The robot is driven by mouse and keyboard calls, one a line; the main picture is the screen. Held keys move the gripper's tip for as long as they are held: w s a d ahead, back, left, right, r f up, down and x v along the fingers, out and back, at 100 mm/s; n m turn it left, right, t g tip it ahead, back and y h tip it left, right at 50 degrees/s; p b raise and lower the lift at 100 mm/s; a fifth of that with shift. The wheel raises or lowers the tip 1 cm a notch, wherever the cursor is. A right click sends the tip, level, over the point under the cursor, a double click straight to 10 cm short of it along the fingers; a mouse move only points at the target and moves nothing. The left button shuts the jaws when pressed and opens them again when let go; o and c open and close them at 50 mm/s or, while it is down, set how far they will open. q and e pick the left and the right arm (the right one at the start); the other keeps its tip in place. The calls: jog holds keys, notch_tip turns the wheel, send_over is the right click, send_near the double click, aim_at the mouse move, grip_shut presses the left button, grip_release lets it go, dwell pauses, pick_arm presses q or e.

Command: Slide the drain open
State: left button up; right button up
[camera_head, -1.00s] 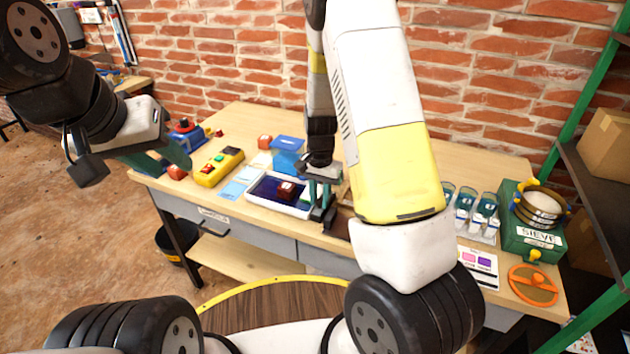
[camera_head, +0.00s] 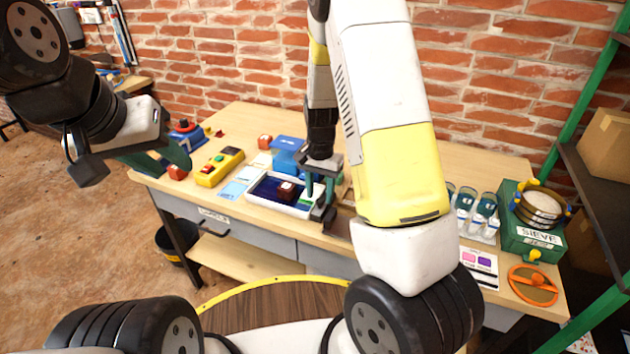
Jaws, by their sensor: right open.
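A white tray (camera_head: 262,200) with a dark blue inside stands near the front edge of the bench. A small dark red block (camera_head: 287,191) sits in it. My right gripper (camera_head: 317,202) is open and points down at the tray's right end. A small green piece shows beside its fingers; I cannot tell whether they touch it. The drain itself cannot be made out clearly, as the gripper covers that end. My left gripper (camera_head: 165,160) hangs over the bench's left end, away from the tray; its finger gap is unclear.
A yellow button box (camera_head: 220,167) and a blue box (camera_head: 286,150) stand near the tray. Several glass tubes (camera_head: 478,212), a green sieve machine (camera_head: 530,232) and an orange wheel (camera_head: 533,286) are at the right. My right arm hides the middle of the bench.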

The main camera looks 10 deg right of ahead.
aim_at(320, 201)
jog(key=shift+r, duration=2.35)
jog(key=shift+r, duration=0.1)
jog(key=s+r+n+t+y, duration=0.1)
jog(key=s+r+n, duration=0.1)
jog(key=s+r, duration=0.35)
jog(key=s+r+n+t+y, duration=0.1)
jog(key=s+r+t, duration=0.1)
jog(key=r, duration=0.7)
jog(key=s+r+n+t, duration=0.3)
jog(key=s+r, duration=0.5)
jog(key=s, duration=0.5)
jog(key=shift+s+r+n, duration=0.2)
jog(key=shift+r+n, duration=0.1)
jog(key=shift+n, duration=0.4)
